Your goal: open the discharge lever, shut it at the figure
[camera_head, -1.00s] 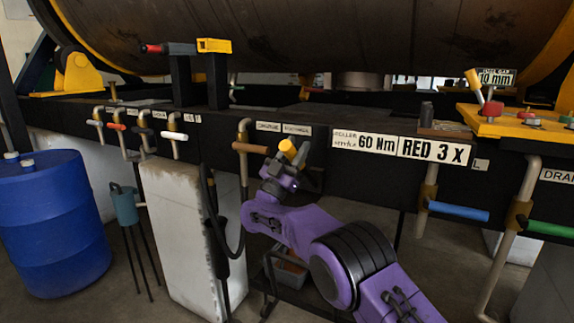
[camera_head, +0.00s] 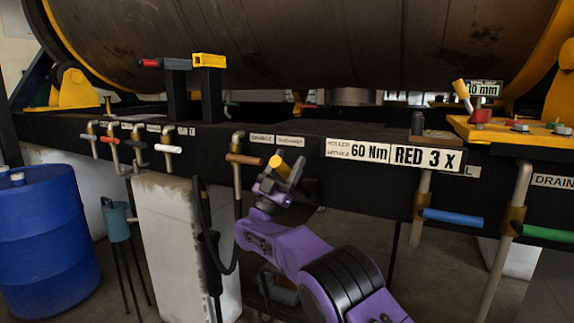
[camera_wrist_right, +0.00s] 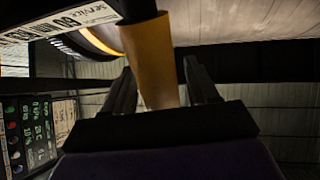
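A yellow cylindrical handle (camera_head: 280,165) stands out below the beam's two small labels, just right of a brown lever (camera_head: 245,159). The small labels (camera_head: 262,138) are too blurred to read surely. My right gripper (camera_head: 282,180), on the purple arm, reaches up to the yellow handle. In the right wrist view the yellow handle (camera_wrist_right: 153,60) passes between the two dark fingers, close to the left one, with a gap before the right one. The gripper is open around it. Larger plates read "60 Nm" (camera_head: 370,152) and "RED 3 X" (camera_head: 425,157). My left gripper is not in view.
Blue (camera_head: 452,216) and green (camera_head: 545,233) levers hang at the right; several small levers hang at the left. A blue drum (camera_head: 48,240) and a pale pillar (camera_head: 182,245) stand below. A yellow plate (camera_head: 510,130) and "10 mm" sign (camera_head: 483,88) are at the right.

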